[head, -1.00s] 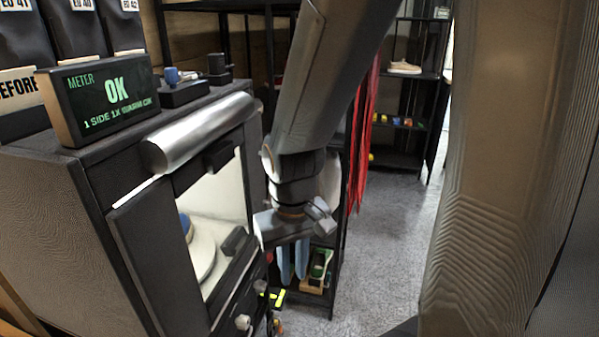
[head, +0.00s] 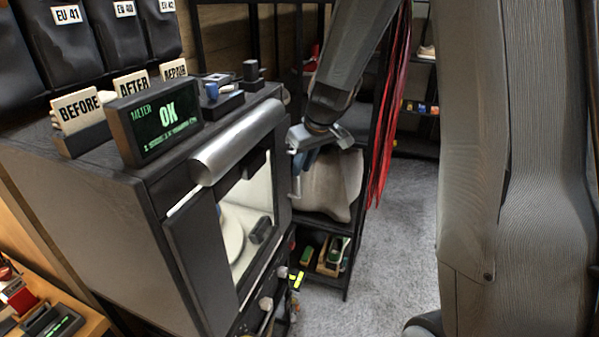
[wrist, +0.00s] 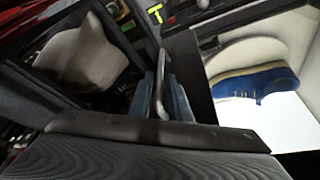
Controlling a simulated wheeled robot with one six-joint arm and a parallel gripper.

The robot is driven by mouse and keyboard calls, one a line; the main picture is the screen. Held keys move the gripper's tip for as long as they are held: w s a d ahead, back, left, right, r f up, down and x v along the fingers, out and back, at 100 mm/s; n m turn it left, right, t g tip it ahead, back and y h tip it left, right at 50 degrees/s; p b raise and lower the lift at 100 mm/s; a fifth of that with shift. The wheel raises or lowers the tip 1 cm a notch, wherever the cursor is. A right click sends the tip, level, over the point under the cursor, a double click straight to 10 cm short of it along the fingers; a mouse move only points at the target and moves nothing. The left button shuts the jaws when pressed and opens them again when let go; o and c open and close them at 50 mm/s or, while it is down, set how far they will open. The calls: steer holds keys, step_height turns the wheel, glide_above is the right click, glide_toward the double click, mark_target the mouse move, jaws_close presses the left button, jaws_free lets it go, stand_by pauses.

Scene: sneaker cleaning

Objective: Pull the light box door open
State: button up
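The light box (head: 100,215) is a dark cabinet on the left in the head view. Its front door (head: 195,270) has a dark frame around a bright window and appears closed. A pale bar handle (wrist: 163,75) stands at the door's right side. My gripper (head: 301,170) is at that handle. In the wrist view its blue fingers (wrist: 164,100) lie on either side of the bar, very near it; whether they press on it is unclear. A blue shoe (wrist: 256,84) with a pale sole is inside the box.
The meter (head: 160,118) reading OK stands on top of the box, by the BEFORE card (head: 78,110). Behind my gripper is a dark shelf with a grey-beige cloth-like thing (head: 330,183) and brushes (head: 332,255). Grey floor (head: 375,260) is free to the right.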

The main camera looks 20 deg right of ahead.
mark_target(299, 194)
steer(key=shift+p+x, duration=0.3)
steer(key=shift+x, duration=1.8)
steer(key=shift+s, duration=0.1)
jaws_close()
